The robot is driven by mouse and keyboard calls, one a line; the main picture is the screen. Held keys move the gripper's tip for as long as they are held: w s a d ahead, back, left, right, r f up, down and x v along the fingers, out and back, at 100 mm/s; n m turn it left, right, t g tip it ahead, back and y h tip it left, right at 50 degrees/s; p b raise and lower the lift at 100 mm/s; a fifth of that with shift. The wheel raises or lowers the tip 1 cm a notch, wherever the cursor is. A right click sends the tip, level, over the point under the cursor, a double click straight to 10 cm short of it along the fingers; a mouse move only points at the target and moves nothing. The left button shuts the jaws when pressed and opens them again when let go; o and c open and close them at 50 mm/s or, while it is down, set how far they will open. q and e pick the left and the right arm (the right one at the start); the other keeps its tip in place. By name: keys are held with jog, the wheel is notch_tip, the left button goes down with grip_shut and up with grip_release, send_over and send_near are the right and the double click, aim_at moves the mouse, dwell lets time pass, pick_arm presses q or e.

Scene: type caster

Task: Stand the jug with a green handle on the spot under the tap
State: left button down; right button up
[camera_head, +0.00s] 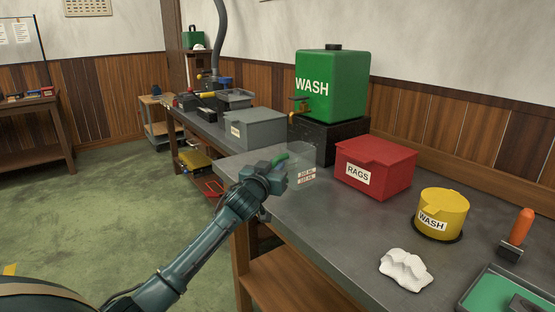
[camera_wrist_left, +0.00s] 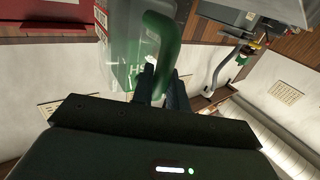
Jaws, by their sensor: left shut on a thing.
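The clear jug (camera_head: 303,169) with a green handle (camera_head: 280,159) shows faintly at the bench's left edge, in front of the black block. My left gripper (camera_head: 277,172) is shut on its handle, which also shows in the left wrist view (camera_wrist_left: 168,48) between the fingers. The jug looks about upright; I cannot tell whether its base touches the bench. The green WASH tank (camera_head: 333,86) stands on the black block (camera_head: 331,137), its brass tap (camera_head: 299,104) facing left, above and behind the jug. The spot under the tap is not clearly visible. My right gripper is not in view.
A red RAGS box (camera_head: 376,168) stands right of the jug. A yellow WASH tub (camera_head: 441,212), a crumpled white cloth (camera_head: 405,268) and an orange-handled tool (camera_head: 518,232) lie further right. A grey box (camera_head: 254,128) is behind left. The bench front (camera_head: 330,225) is clear.

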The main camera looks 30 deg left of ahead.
pick_arm(q)
jog(key=shift+f, duration=1.55)
jog(key=shift+f, duration=0.15)
jog(key=c, duration=1.4)
grip_release()
